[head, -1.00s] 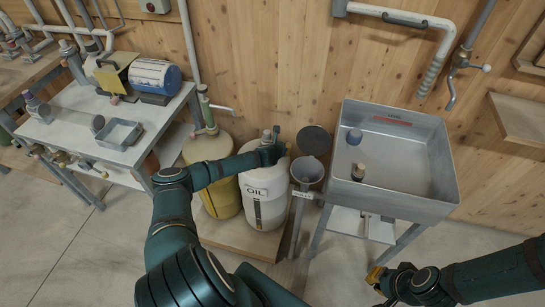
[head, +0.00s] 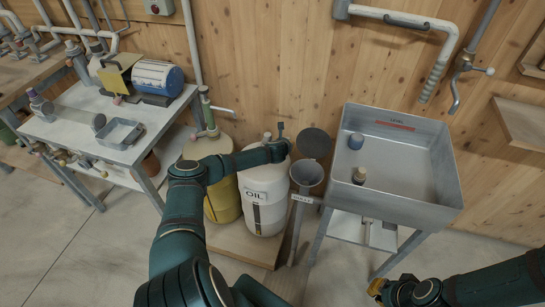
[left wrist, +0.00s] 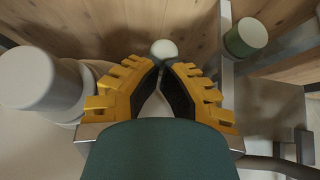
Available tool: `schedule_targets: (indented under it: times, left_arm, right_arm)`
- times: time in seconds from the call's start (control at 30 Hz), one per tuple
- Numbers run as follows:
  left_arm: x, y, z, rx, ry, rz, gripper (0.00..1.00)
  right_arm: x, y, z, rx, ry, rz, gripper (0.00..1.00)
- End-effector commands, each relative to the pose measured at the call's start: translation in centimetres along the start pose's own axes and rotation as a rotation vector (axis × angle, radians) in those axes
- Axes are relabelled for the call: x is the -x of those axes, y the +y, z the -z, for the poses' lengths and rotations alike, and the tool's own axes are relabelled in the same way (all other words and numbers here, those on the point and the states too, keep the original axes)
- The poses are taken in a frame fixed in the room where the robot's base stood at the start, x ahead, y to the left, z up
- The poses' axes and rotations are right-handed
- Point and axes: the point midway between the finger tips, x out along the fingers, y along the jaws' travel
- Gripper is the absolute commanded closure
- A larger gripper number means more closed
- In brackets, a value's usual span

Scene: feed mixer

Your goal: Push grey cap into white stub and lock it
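The white drum marked OIL (head: 265,200) stands beside a dark funnel, with a small pale grey cap-like piece (head: 267,137) showing at its top. My left gripper (head: 284,147) is at the drum's top, but it is too small there to show contact. In the left wrist view its yellow fingers (left wrist: 160,66) have their tips nearly together, with nothing seen between them. A small round white piece (left wrist: 163,48) shows just beyond the tips. A large pale grey-capped white cylinder (left wrist: 40,85) is at the left. I cannot tell which piece is the stub. My right gripper (head: 377,287) is low right.
A yellow drum (head: 218,205) stands left of the white one. The funnel (head: 306,176) and a metal sink (head: 400,195) are to the right. A workbench (head: 75,135) with a blue motor is at the left. A green cylinder (left wrist: 245,38) is at upper right in the wrist view.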

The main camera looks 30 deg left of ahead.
Motion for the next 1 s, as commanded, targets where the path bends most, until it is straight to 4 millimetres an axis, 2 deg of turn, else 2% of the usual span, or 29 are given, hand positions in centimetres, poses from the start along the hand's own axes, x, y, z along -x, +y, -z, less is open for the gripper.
schedule_targets:
  times: [0.63, 0.77, 1.0]
  left_arm:
    - [0.2, 0.2, -0.3, 0.005, -0.004, -0.012, 1.00]
    - [1.2, 0.2, -0.3, 0.005, -0.003, -0.011, 1.00]
    - [4.6, 0.1, -0.2, 0.005, -0.002, -0.010, 1.00]
  right_arm:
    - [0.0, 0.0, 0.0, 0.000, 0.001, 0.000, 1.00]
    - [0.0, 0.0, 0.0, 0.000, 0.001, 0.000, 1.00]
    - [0.0, 0.0, 0.0, 0.000, 0.000, 0.000, 1.00]
